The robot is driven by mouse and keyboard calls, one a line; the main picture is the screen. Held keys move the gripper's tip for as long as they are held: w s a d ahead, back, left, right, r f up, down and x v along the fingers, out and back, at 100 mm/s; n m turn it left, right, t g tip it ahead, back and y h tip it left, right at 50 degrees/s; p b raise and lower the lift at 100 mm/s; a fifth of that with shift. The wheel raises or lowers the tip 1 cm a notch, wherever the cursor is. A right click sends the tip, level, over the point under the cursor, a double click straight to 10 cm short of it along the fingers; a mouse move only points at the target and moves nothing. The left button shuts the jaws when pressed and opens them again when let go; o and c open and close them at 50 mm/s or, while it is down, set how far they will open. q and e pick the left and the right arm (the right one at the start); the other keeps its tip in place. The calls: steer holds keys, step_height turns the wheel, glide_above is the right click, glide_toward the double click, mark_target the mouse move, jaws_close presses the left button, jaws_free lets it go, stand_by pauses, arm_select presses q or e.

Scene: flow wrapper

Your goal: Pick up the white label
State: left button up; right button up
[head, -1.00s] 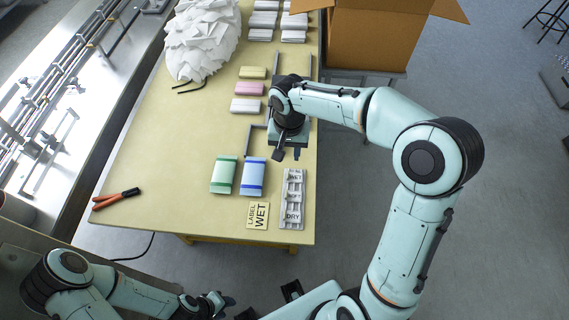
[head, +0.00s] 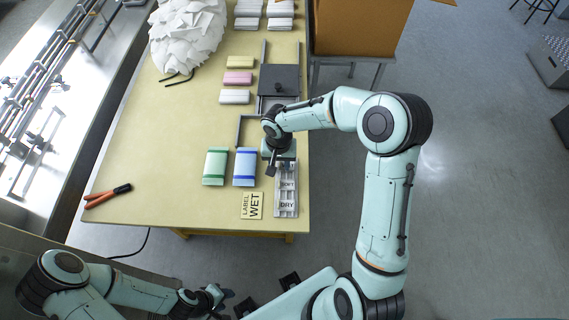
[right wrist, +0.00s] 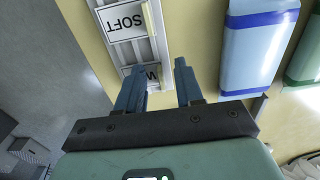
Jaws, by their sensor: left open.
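A pale label rack (head: 288,208) lies near the table's front right corner, with white labels in it. In the right wrist view the white SOFT label (right wrist: 122,22) lies in the rack (right wrist: 164,58). Another white label (right wrist: 151,73), partly hidden by a finger, shows one letter that looks like W or M. A yellow sign (head: 252,206) beside the rack reads LABEL WET. My right gripper (head: 275,168) is over the rack's far end; in its wrist view its fingers (right wrist: 158,78) are apart with nothing gripped. My left gripper (head: 222,300) is open and empty, in front of the table.
A green pack (head: 215,167) and a blue pack (head: 245,167) lie left of the rack. A dark plate (head: 279,79) and grey rails are behind my right gripper. Orange-handled pliers (head: 107,196) lie at the left. A cardboard box (head: 360,28) stands beyond the table's right edge.

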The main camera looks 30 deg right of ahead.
mark_target(280, 169)
steer(key=shift+f, duration=0.1)
steer(key=shift+c, duration=0.3)
jaws_close()
arm_select(q)
steer(key=shift+w+r+p, duration=0.75)
steer(key=shift+r+p, duration=0.05)
steer(key=shift+r, duration=0.2)
arm_select(e)
step_height(280, 169, up, 20)
